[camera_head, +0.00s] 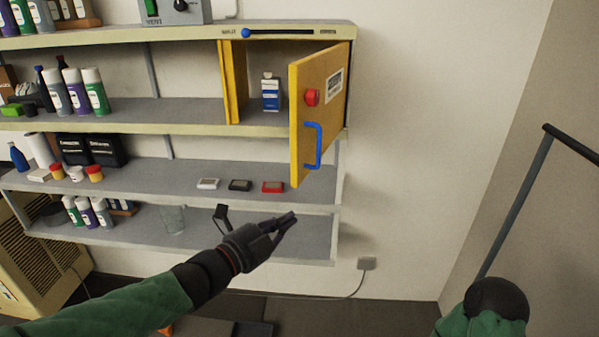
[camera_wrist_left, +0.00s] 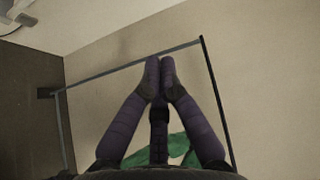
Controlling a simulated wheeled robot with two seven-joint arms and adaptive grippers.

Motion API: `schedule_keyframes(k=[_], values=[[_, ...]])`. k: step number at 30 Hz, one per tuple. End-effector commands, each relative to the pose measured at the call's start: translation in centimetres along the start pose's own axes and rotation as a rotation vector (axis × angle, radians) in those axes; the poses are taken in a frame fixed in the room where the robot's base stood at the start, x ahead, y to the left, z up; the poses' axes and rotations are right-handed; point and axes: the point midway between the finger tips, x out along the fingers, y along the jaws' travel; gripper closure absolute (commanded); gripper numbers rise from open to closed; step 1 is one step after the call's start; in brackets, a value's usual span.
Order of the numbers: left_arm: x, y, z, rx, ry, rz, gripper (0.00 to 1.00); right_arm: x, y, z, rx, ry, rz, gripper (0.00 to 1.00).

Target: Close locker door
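The yellow locker (camera_head: 236,80) sits at the right end of the upper shelf. Its door (camera_head: 308,145) stands open, swung out toward me from its right side. The door carries a blue handle (camera_head: 319,146), a red round knob (camera_head: 312,97) and a white label. A blue and white carton (camera_head: 270,93) stands inside the locker. My left gripper (camera_head: 294,218) is below the door, apart from it, pointing right. In the left wrist view, its purple fingertips (camera_wrist_left: 160,66) are together with nothing visible between them. My right gripper is not in view.
Small white, black and red items (camera_head: 240,185) lie on the middle shelf (camera_head: 170,174) left of the door's lower edge. A clear glass (camera_head: 173,219) stands on the lower shelf. A dark rail (camera_head: 516,205) is at the right. The wall right of the door is bare.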

Motion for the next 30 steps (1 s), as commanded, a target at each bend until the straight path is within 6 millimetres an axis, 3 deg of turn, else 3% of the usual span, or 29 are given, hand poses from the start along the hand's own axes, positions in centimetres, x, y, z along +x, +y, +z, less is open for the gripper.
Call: schedule_keyframes(k=[1,3,8,25,30], values=[[-0.3,-1.5,-0.4,0.036,0.007,-0.015,1.0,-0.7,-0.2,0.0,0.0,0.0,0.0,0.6],[-0.6,-2.4,-0.7,0.071,0.014,-0.028,1.0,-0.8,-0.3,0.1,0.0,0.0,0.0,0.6],[0.0,-2.9,-0.9,0.091,0.019,-0.035,1.0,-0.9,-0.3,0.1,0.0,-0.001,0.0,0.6],[9.6,-3.1,-1.1,0.086,0.019,-0.033,1.0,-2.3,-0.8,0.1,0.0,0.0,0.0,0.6],[8.5,-3.5,1.4,0.087,0.013,-0.034,1.0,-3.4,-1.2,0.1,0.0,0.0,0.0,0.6]])
